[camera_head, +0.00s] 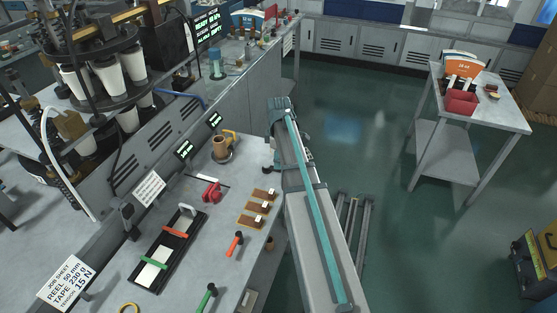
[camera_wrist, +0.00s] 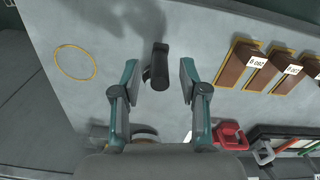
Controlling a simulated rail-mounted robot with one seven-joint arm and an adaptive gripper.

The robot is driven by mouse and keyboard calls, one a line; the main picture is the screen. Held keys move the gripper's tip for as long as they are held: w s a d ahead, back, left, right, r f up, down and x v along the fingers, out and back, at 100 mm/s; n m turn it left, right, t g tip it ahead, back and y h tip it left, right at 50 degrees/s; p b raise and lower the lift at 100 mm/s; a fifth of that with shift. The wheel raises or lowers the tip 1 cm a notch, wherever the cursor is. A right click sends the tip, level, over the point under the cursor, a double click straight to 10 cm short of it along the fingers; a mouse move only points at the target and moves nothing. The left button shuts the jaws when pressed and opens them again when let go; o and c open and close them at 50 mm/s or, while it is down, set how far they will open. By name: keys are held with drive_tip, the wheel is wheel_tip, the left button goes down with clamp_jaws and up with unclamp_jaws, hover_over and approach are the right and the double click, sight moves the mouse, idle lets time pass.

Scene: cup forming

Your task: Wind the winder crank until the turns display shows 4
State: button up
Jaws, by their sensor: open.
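In the wrist view, my gripper (camera_wrist: 158,78) is open, with one finger on each side of a dark upright knob (camera_wrist: 155,64), which looks like the crank handle. I see a gap on both sides, with no clear contact. The winder (camera_head: 226,146), with a brown spool on a round base, stands on the bench in the head view; its edge shows behind my gripper in the wrist view. Two small dark displays (camera_head: 184,150) (camera_head: 215,120) stand behind it. Their green text is too small to read, so I cannot tell the turns count. My fingers are not clearly distinguishable in the head view.
Brown blocks with white labels (camera_head: 262,195) lie near the bench's front edge. A red tool (camera_head: 211,191) is left of them. A black tray (camera_head: 168,250) and screwdriver-like tools (camera_head: 235,244) lie nearer. A yellow ring (camera_wrist: 75,62) marks bare bench beside the knob.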

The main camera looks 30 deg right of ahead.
drive_tip(key=shift+f, duration=0.7)
clamp_jaws()
drive_tip(key=shift+s, duration=0.1)
